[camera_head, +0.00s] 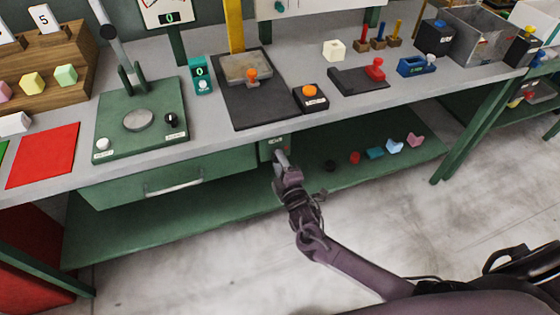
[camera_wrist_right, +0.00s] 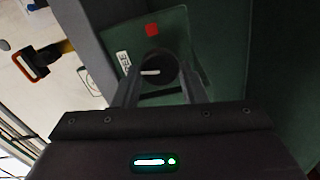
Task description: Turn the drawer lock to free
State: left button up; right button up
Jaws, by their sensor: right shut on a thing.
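The drawer lock is a dark round knob (camera_wrist_right: 158,68) with a pale pointer line, on a green plate (camera_wrist_right: 185,28) with a red mark and a white label. In the right wrist view the knob sits between the two fingers of my right gripper (camera_wrist_right: 157,88), which is shut on it. In the head view my right gripper (camera_head: 281,160) reaches the lock plate (camera_head: 272,143) under the bench edge and hides the knob. The green drawer (camera_head: 130,185) with a pale handle (camera_head: 173,186) is left of the plate and looks closed. My left gripper is not in view.
The grey bench top (camera_head: 215,130) runs just above my right gripper and holds presses and a green plate device (camera_head: 160,140). A green lower shelf (camera_head: 230,190) carries several small coloured pieces at the right. The floor (camera_head: 240,270) in front is clear.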

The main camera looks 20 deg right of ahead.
jog(key=shift+n, duration=0.9)
jog(key=shift+f, duration=0.1)
jog(key=o, duration=1)
jog(key=s, duration=0.8)
jog(key=shift+d, duration=0.1)
